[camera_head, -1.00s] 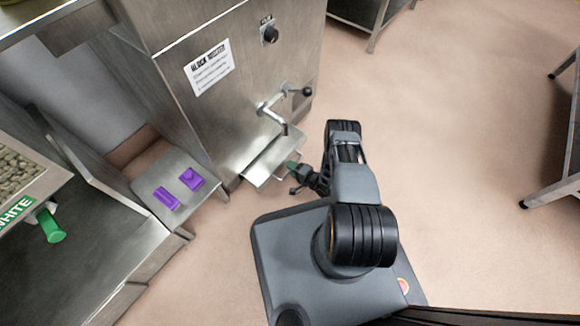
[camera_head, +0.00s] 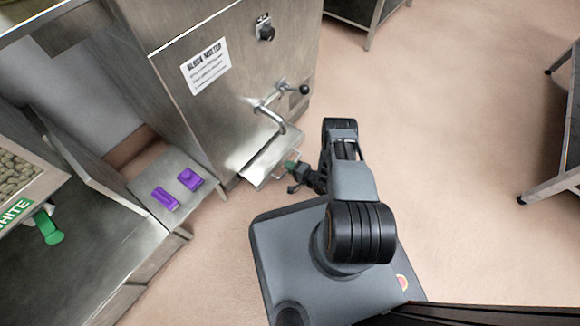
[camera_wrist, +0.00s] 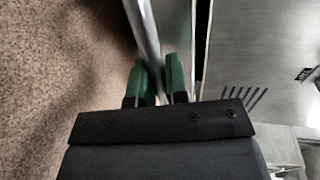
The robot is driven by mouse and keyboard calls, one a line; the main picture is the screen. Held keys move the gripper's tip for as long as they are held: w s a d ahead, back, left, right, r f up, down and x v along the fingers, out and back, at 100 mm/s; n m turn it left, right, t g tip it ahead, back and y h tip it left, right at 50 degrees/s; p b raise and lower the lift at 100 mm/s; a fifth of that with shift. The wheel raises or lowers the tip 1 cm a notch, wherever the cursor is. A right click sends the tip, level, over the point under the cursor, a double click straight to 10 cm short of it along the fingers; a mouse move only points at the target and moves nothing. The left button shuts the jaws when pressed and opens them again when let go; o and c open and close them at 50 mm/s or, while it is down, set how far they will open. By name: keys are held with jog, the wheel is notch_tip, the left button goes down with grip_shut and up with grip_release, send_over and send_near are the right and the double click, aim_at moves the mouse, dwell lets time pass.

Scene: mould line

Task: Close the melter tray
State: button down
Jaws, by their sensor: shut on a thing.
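The melter (camera_head: 215,110) is a tall steel cabinet with a "block melter" label, a knob and a spout with a lever. Its tray (camera_head: 262,160) is a flat steel drawer that sticks out low at the front, below the spout (camera_head: 270,117), with a wire-like handle at its outer end. My gripper (camera_head: 291,166) is at this outer end. In the wrist view my gripper's green fingertips (camera_wrist: 160,82) are shut on a thin steel part, which I take to be the tray handle (camera_wrist: 148,35). The exact contact is partly hidden by the fingers.
Two purple pieces (camera_head: 165,198) lie on a low steel shelf (camera_head: 150,180) left of the melter. A bin marked "WHITE" with a green scoop (camera_head: 48,227) stands further left. Steel tables stand at the right (camera_head: 550,190) and back. The floor (camera_head: 440,150) between is clear.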

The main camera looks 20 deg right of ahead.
aim_at(272, 155)
jog(key=shift+w, duration=0.1)
jog(key=x, duration=0.3)
jog(key=r+x, duration=0.1)
jog(key=x, duration=0.2)
jog(key=r+x, duration=0.1)
jog(key=x, duration=0.2)
jog(key=shift+w+a, duration=0.2)
jog(key=shift+w, duration=0.25)
jog(key=c, duration=1.2)
grip_release()
jog(key=shift+o, duration=0.3)
jog(key=p+v, duration=0.5)
jog(key=v, duration=0.8)
jog(key=shift+s+d, duration=0.2)
jog(key=shift+s, duration=0.15)
